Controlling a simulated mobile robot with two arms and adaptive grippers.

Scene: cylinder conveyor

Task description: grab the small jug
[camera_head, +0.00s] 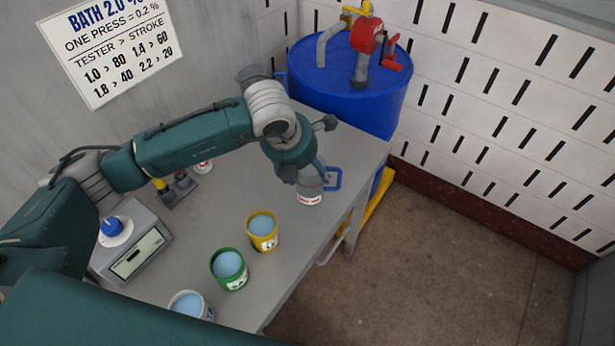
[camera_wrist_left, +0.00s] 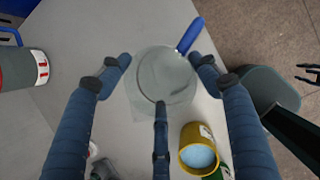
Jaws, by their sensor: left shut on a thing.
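The small jug (camera_head: 309,197) is a pale, clear container with a red and white label and a blue handle, near the table's right edge. In the left wrist view it (camera_wrist_left: 166,76) sits between my fingers, its round mouth facing me and its handle at the upper right. My left gripper (camera_head: 306,180) is over the jug from above and shut on it; it also shows in the left wrist view (camera_wrist_left: 160,82). The fingers hide part of the jug's sides. I cannot tell whether its base touches the table.
Yellow (camera_head: 263,232) and green (camera_head: 230,268) cups with blue liquid and a white cup (camera_head: 190,306) stand on the grey table (camera_head: 200,235). A scale (camera_head: 130,245) stands left. A blue drum (camera_head: 345,95) is behind. A larger labelled container (camera_wrist_left: 20,68) shows left in the wrist view.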

